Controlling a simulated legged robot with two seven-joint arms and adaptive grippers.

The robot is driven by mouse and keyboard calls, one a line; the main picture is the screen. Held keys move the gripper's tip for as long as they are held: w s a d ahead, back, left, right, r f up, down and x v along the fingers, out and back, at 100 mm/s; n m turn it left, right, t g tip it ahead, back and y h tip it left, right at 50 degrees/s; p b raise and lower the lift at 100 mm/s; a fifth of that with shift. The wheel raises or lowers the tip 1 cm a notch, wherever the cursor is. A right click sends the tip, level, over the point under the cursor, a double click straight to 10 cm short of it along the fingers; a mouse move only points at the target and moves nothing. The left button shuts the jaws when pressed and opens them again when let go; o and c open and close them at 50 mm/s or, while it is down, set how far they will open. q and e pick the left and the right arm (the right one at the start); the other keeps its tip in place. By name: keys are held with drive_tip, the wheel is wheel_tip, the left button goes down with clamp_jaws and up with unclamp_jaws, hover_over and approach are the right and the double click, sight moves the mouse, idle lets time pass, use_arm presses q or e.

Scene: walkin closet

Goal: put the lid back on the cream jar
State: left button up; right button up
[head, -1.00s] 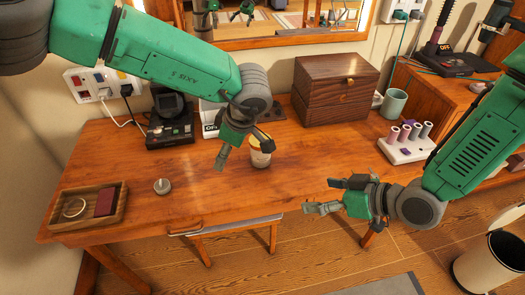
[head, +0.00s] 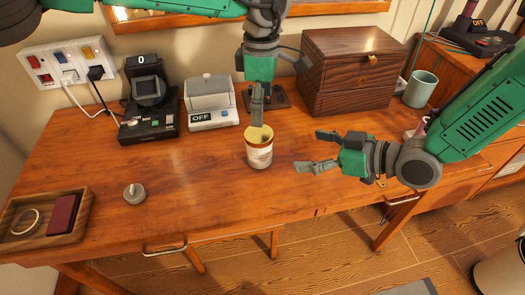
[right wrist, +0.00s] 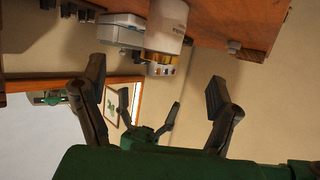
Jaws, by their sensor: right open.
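The cream jar (head: 259,153) stands upright and uncovered on the wooden desk, a yellowish fill showing at its mouth. The right wrist view, upside down, also shows it (right wrist: 166,28). A small grey round piece with a knob, seemingly the lid (head: 134,193), lies on the desk left of the jar. My left gripper (head: 258,108) points down over the jar; its spread fingers show in the right wrist view (right wrist: 148,106). My right gripper (head: 309,151) is open and empty, right of the jar and apart from it, fingers pointing left.
A wooden tray (head: 75,224) with a ring and a dark red block is at front left. A black device (head: 150,125) and a grey-white device marked OFF (head: 211,110) stand behind. A dark wooden box (head: 347,80) and a mug (head: 420,89) are back right. The desk's front middle is clear.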

sight(260, 145)
use_arm(q)
drive_tip(key=shift+s+a+r, duration=0.2)
drive_tip(key=shift+a+r, duration=0.05)
drive_tip(key=shift+a, duration=0.4)
drive_tip(key=shift+d, duration=0.6)
use_arm(e)
drive_tip(key=x, duration=0.6)
drive_tip(key=shift+s+a, duration=0.15)
drive_tip(key=shift+a, duration=0.05)
use_arm(q)
drive_tip(key=shift+a, duration=0.55)
use_arm(e)
drive_tip(key=x, duration=0.7)
drive_tip(key=shift+a+r, duration=0.15)
drive_tip(key=shift+a, duration=0.15)
use_arm(q)
drive_tip(key=shift+d, duration=0.15)
use_arm(e)
drive_tip(key=shift+a, duration=0.25)
use_arm(q)
drive_tip(key=shift+d, duration=0.3)
use_arm(e)
drive_tip(key=shift+d, duration=0.25)
